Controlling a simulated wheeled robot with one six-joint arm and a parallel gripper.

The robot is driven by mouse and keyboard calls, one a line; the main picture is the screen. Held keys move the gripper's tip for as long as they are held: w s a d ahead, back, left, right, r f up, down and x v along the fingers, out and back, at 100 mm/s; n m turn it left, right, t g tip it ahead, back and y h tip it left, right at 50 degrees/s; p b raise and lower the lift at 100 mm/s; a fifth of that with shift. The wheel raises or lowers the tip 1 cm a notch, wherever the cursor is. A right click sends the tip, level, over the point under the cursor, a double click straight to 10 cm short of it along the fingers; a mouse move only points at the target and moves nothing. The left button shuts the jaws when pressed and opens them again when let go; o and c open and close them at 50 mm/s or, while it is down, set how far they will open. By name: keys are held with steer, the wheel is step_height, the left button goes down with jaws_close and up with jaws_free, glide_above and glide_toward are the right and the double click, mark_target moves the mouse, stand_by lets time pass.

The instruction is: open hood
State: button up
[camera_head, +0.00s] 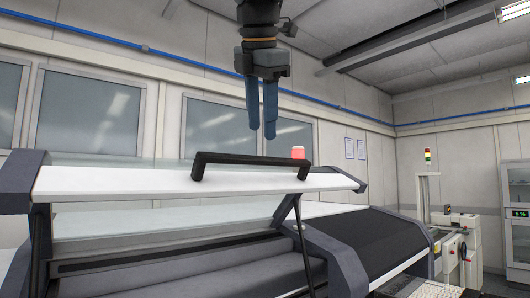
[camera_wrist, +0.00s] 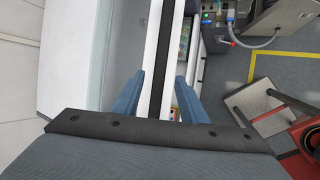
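The hood (camera_head: 110,182) is a white-edged lid with a clear panel and dark grey end caps. Its front edge stands raised above the machine body, with a gap under it and a dark strut at the right. A black bar handle (camera_head: 250,159) runs along the front edge. My gripper (camera_head: 262,134) points down above the handle, its blue fingers apart and empty. In the wrist view, the handle (camera_wrist: 163,60) shows as a dark strip between the two spread fingers. The head view shows a gap between fingertips and handle; contact is not visible.
A red lamp (camera_head: 298,152) shows behind the hood edge. A dark sloping cover (camera_head: 380,240) lies to the right, with machinery (camera_head: 458,240) beyond. In the wrist view, a metal-topped stand (camera_wrist: 265,108) and a red object (camera_wrist: 308,145) are at the right.

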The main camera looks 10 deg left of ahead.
mark_target(263, 158)
steer(key=x, duration=0.7)
steer(key=shift+f+p, duration=0.2)
steer(key=shift+p, duration=0.2)
jaws_close()
steer(key=shift+f, duration=0.1)
